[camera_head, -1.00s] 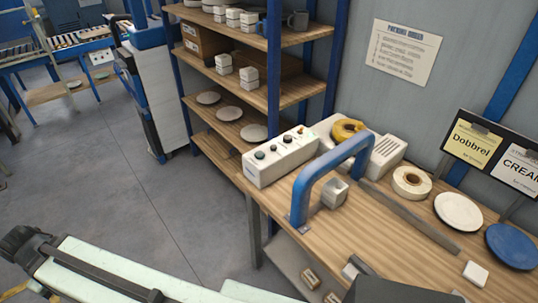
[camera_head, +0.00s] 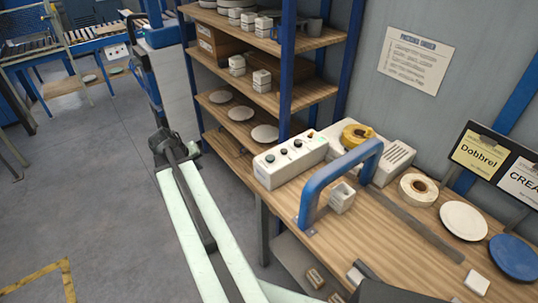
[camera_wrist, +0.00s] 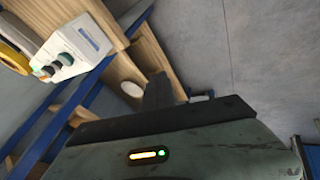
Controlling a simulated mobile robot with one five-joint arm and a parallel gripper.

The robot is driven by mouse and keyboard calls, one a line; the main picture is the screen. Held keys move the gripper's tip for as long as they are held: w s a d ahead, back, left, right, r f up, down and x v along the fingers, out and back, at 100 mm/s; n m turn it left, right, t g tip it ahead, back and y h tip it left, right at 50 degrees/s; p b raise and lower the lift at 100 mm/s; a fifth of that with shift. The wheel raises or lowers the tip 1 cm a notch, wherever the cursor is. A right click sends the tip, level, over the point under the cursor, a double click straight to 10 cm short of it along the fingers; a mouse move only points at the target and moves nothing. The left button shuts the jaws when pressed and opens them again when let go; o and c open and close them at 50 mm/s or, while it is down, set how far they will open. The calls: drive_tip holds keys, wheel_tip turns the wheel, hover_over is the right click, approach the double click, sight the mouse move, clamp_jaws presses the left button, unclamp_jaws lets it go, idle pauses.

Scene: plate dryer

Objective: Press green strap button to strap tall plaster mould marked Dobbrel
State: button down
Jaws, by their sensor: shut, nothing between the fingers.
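A white control box (camera_head: 290,162) with several small buttons sits at the left end of the wooden bench. It also shows at the upper left of the wrist view (camera_wrist: 80,45), where one button looks green (camera_wrist: 65,58). A blue arch (camera_head: 340,178) stands over the bench beside the box. A small white block-shaped mould (camera_head: 342,198) is under the arch; I cannot read any mark on it. My gripper (camera_head: 165,142) is shut and empty, left of the box and apart from it, over the floor. Its dark fingers show in the wrist view (camera_wrist: 158,92).
A yellow card reading Dobbrel (camera_head: 478,155) stands at the right. A tape roll (camera_head: 418,190), a white plate (camera_head: 464,221) and a blue plate (camera_head: 514,258) lie on the bench. A shelf rack (camera_head: 265,95) with plates and white blocks stands behind the control box.

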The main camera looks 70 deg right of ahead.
drive_tip(key=s+d+r+m+g+h+p, duration=0.1)
drive_tip(key=s+d+r+m, duration=0.15)
drive_tip(key=s+d, duration=0.65)
wheel_tip(320, 180, up, 4)
drive_tip(key=m+g+h+p, duration=0.1)
drive_tip(key=m+g+h, duration=0.1)
hover_over(269, 158)
drive_tip(key=shift+r, duration=0.2)
drive_tip(key=shift+w, duration=0.1)
wheel_tip(269, 158, down, 9)
drive_tip(key=b, duration=0.8)
drive_tip(key=shift+b, duration=0.35)
drive_tip(key=shift+f+b, duration=0.35)
